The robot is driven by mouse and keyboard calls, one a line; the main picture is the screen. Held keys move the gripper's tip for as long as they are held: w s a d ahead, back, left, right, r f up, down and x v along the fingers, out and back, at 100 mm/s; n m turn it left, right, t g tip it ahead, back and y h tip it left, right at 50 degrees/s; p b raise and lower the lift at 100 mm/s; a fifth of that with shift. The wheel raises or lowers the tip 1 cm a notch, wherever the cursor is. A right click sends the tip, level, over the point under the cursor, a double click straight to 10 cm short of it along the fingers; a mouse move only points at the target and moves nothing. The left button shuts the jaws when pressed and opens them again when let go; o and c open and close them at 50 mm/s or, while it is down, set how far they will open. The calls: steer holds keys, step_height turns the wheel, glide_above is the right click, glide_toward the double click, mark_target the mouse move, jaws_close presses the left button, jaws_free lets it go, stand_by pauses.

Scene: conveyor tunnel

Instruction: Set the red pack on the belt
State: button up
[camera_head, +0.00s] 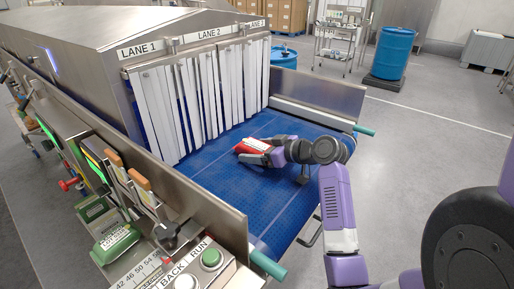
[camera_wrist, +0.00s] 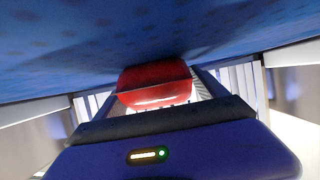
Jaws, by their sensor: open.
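The red pack (camera_head: 250,146), with a pale patch on it, is at the blue belt (camera_head: 215,180), in front of the strip curtain. My gripper (camera_head: 262,153) reaches in low over the belt from the right, with its fingers beside the pack. In the wrist view the red pack (camera_wrist: 154,84) sits between my open fingers, close against the blue belt surface (camera_wrist: 60,50). The pack's underside is hidden, so I cannot tell for certain whether it rests fully on the belt. The far finger is partly hidden in the head view.
White strip curtains (camera_head: 205,100) hang under the LANE 1, 2 and 3 signs at the tunnel mouth. Metal side walls (camera_head: 320,95) edge the belt. A control panel with a green RUN button (camera_head: 211,257) stands at the front left. The belt's near part is clear.

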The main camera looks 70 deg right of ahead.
steer(key=b+v, duration=0.2)
steer(key=v, duration=1)
steer(key=shift+s+r, duration=0.1)
